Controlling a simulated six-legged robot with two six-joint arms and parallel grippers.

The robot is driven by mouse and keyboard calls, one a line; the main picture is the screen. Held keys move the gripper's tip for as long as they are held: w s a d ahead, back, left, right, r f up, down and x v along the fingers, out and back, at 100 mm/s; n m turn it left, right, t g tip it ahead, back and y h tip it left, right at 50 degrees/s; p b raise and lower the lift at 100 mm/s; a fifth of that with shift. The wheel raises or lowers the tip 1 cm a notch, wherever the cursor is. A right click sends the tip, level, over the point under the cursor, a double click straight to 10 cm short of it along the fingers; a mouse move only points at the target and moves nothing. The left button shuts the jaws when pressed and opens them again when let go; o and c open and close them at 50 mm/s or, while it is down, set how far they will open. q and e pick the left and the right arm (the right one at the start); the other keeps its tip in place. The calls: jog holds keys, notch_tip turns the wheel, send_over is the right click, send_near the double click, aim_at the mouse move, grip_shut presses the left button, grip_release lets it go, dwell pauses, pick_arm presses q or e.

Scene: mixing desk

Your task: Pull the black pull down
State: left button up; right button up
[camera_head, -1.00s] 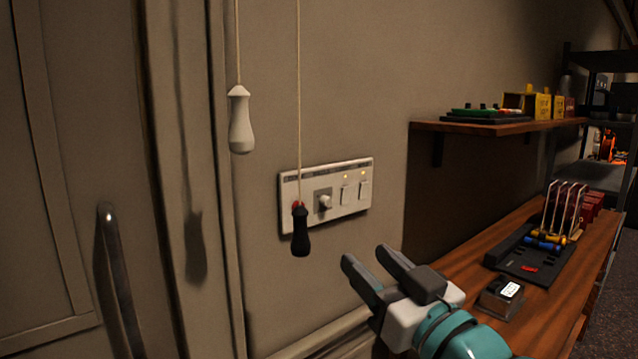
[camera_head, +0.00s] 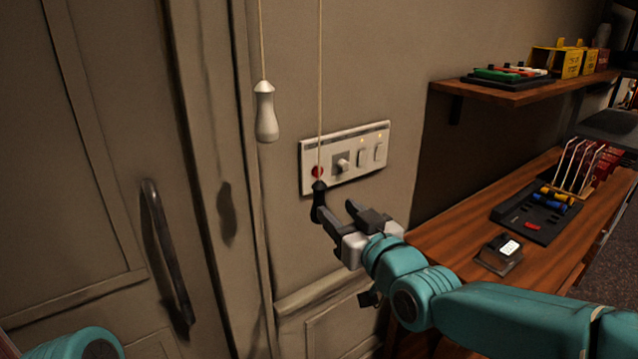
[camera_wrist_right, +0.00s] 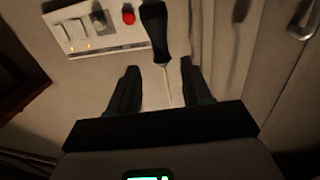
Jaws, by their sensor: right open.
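The black pull (camera_head: 318,197) hangs on a thin cord in front of the wall, just below the switch panel's red button. In the right wrist view the black pull (camera_wrist_right: 155,32) shows beyond the fingertips, with its cord running between the fingers in the picture. My right gripper (camera_head: 337,208) is open, with its fingertips close to the pull. One finger overlaps the pull's lower part in the head view; I cannot tell whether they touch. The right gripper's fingers (camera_wrist_right: 157,75) show empty in the wrist view. My left gripper is out of view; only teal arm shows.
A white pull (camera_head: 266,112) hangs on another cord to the left. The switch panel (camera_head: 331,185) is on the wall behind. A door with a dark handle (camera_head: 168,258) stands left. A wooden desk (camera_head: 440,240) and shelf (camera_head: 500,95) with equipment are at right.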

aim_at(322, 196)
jog(key=p+x, duration=0.2)
jog(key=x, duration=0.6)
jog(key=shift+w+a+r+p, duration=0.15)
jog(key=shift+w+p, duration=0.05)
jog(key=shift+p, duration=0.2)
jog(key=shift+s, duration=0.1)
grip_shut()
